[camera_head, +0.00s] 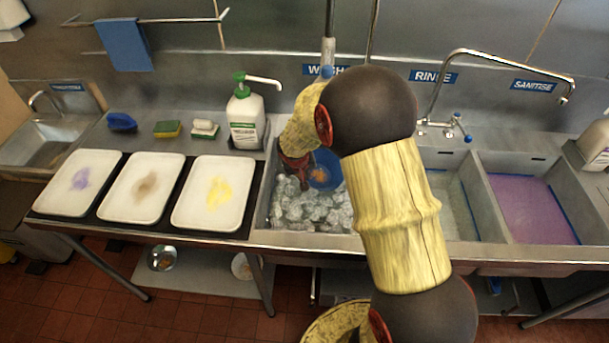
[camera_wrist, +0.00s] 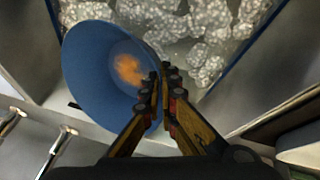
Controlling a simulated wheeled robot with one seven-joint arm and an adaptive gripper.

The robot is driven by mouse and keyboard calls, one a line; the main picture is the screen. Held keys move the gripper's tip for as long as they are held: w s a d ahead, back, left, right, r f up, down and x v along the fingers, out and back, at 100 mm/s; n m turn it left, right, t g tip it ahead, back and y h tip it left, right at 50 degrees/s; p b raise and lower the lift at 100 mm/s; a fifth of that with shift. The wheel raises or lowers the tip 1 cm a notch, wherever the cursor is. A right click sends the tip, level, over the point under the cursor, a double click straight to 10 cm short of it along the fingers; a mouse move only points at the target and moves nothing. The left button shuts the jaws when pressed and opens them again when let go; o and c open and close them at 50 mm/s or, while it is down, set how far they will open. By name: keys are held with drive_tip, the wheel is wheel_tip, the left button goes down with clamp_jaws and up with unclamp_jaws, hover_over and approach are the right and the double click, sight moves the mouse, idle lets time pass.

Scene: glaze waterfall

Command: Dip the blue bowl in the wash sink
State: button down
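The blue bowl (camera_head: 325,171) shows in the head view at the wash sink, partly hidden behind my arm. In the wrist view the blue bowl (camera_wrist: 92,75) has an orange smear on its inside. My gripper (camera_wrist: 165,85) is shut on the bowl's rim, with the wall between its fingers. In the head view my gripper (camera_head: 295,168) is at the left part of the sink. The wash sink (camera_head: 262,200) is full of foamy suds (camera_head: 308,212), which also show in the wrist view (camera_wrist: 195,35). I cannot tell whether the bowl touches the suds.
The rinse sink (camera_head: 452,200) and the sanitise sink with purple liquid (camera_head: 530,208) are to the right. A soap pump bottle (camera_head: 245,115) stands left of the wash sink, behind stained white trays (camera_head: 213,215). Taps (camera_head: 430,100) rise behind the sinks.

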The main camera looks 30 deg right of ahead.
drive_tip(key=shift+f+b, duration=6.75)
drive_tip(key=shift+f, duration=0.8)
wheel_tip(320, 180, up, 29)
drive_tip(key=p, duration=1.8)
drive_tip(key=shift+p, duration=0.4)
